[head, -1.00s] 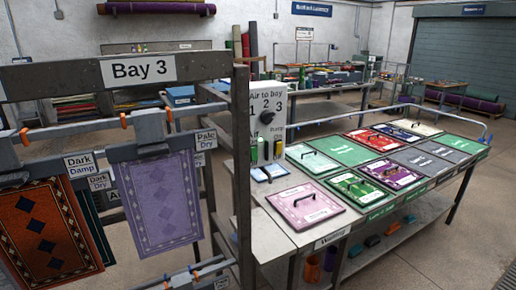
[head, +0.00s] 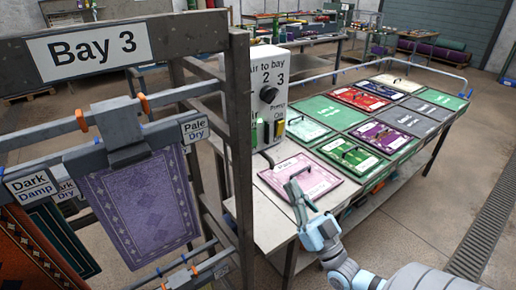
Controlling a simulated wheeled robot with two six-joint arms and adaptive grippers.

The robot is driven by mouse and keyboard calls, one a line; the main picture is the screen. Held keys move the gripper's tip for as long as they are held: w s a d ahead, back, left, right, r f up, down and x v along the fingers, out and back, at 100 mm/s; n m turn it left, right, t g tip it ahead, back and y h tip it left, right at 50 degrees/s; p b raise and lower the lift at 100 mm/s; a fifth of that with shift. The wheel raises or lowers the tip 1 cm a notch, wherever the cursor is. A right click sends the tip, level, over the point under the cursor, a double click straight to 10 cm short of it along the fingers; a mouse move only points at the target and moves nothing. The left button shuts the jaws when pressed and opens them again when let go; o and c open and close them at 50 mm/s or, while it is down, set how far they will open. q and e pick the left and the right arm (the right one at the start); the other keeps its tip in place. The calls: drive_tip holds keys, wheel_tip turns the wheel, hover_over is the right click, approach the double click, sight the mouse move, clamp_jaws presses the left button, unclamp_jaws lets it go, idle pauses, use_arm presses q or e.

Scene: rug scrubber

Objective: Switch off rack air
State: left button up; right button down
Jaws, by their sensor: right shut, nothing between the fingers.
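The white control box (head: 266,75) reads "Air to bay", with 2 and 3 visible; the rack post hides its left edge. Its black knob (head: 268,94) is below the numbers, and I cannot tell where it points. My right gripper (head: 293,190) is shut and empty, above the pink panel, below and in front of the box, apart from the knob. My left gripper is not in view.
The Bay 3 rack (head: 140,45) stands at left, with a purple rug (head: 145,205) and dark rugs hanging. Its post is close to the box's left side. A pink handled panel (head: 318,178) and several coloured panels cover the table (head: 275,230). Floor is open at right.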

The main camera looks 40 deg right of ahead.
drive_tip(key=p, duration=0.2)
approach(255, 132)
wheel_tip(255, 132, up, 4)
use_arm(q)
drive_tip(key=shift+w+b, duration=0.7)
drive_tip(key=shift+b, duration=0.3)
use_arm(e)
drive_tip(key=w, duration=0.2)
drive_tip(key=w+f, duration=0.1)
drive_tip(key=w, duration=0.1)
drive_tip(key=shift+f, duration=0.2)
drive_tip(key=shift+s, duration=0.1)
